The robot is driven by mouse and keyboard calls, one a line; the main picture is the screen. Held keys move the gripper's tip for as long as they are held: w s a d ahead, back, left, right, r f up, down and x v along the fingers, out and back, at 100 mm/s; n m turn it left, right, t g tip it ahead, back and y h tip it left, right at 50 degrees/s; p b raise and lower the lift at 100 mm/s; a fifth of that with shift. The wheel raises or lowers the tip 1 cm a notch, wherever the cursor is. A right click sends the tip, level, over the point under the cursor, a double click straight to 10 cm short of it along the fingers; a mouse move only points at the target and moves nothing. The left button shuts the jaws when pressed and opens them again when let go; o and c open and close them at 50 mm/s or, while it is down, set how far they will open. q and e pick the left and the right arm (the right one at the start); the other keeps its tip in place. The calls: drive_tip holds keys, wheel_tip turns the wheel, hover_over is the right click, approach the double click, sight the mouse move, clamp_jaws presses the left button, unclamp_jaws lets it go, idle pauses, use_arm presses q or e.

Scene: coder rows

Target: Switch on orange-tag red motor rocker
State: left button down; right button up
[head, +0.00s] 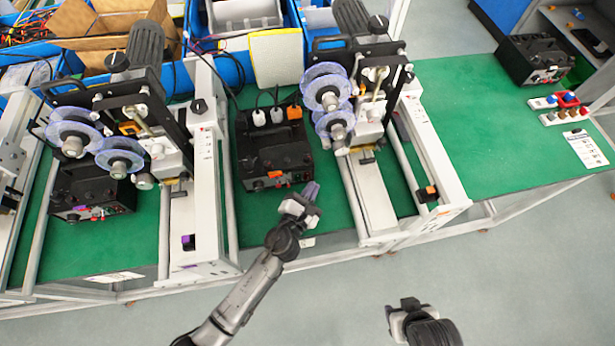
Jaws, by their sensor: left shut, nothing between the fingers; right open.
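An orange tag (431,189) sits on the white front end of the right coder machine (437,168), beside a dark switch patch (422,196). The rocker is too small for me to tell its colour or position. A purple tag (188,239) marks the front end of the left coder machine (201,180). My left gripper (311,190) is shut and empty, in front of the black control box (272,150) and left of the orange tag. My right gripper (407,303) is open and empty, low in the picture, clear of the bench's front edge.
The black box between the machines carries white and orange plugs (295,112) and small front controls. Clear reels (325,88) overhang it on the right. Blue bins (235,45) line the back. Green bench (480,125) is free right of the right machine, up to several coloured buttons (567,99).

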idle(0.4)
use_arm(q)
drive_tip(key=shift+w, duration=0.4)
drive_tip(key=shift+w+a+f, duration=0.15)
drive_tip(key=shift+w, duration=0.15)
idle(0.6)
idle(0.5)
drive_tip(key=shift+s+r, duration=0.2)
drive_tip(key=shift+s, duration=0.45)
drive_tip(key=shift+s, duration=0.1)
drive_tip(key=shift+s+d+r+p, duration=0.1)
drive_tip(key=shift+s+d+p, duration=0.15)
drive_tip(key=shift+s, duration=0.25)
drive_tip(key=shift+s+d+r+p, duration=0.1)
drive_tip(key=shift+s+d+p, duration=0.1)
drive_tip(key=shift+s, duration=0.3)
drive_tip(key=shift+s+d+r, duration=0.1)
drive_tip(key=shift+s+d, duration=0.05)
drive_tip(key=shift+s, duration=0.55)
drive_tip(key=shift+s+d+r, duration=0.1)
drive_tip(key=shift+s, duration=0.55)
